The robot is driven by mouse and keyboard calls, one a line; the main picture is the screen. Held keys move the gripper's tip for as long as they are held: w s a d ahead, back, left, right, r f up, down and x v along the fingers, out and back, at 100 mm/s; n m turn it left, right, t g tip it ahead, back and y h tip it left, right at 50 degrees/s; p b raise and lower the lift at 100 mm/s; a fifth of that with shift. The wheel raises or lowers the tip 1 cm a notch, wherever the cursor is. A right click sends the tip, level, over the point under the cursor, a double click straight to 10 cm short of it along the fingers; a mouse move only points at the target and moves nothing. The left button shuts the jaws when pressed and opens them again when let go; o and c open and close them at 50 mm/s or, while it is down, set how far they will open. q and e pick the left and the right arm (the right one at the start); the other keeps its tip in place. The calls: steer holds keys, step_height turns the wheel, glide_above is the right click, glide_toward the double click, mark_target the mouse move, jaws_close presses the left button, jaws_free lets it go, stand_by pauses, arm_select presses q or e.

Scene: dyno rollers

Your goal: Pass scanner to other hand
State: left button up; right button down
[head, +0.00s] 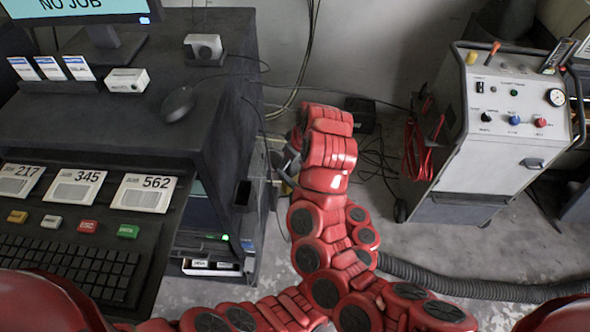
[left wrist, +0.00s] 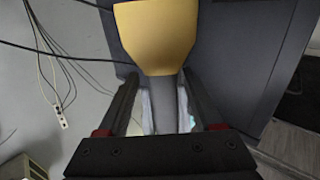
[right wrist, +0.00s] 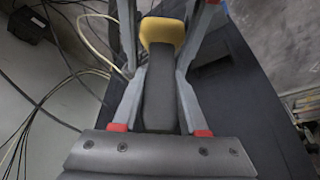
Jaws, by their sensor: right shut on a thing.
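The scanner has a yellow head and a dark grey handle. In the right wrist view its handle (right wrist: 160,95) lies between the fingers of my right gripper (right wrist: 160,72), which is shut on it, with the yellow head beyond the fingertips. In the left wrist view the yellow head (left wrist: 155,38) is at the top. My left gripper (left wrist: 160,80) is open there, with a finger on each side of the handle and a gap beside it. In the head view my red arm hides most of the scanner and both grippers; only a little grey shows beside the arm.
A dark desk cabinet (head: 215,95) with a monitor, mouse (head: 178,103) and keyboard (head: 75,265) stands on the left. A grey wheeled console (head: 470,150) stands on the right. Cables and a black box (head: 360,112) lie on the floor by the wall.

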arm_select(q)
jaws_close()
arm_select(e)
steer(key=c, duration=0.5)
jaws_free()
steer(key=shift+a, duration=0.1)
steer(key=shift+c, duration=0.2)
steer(key=shift+o, duration=0.9)
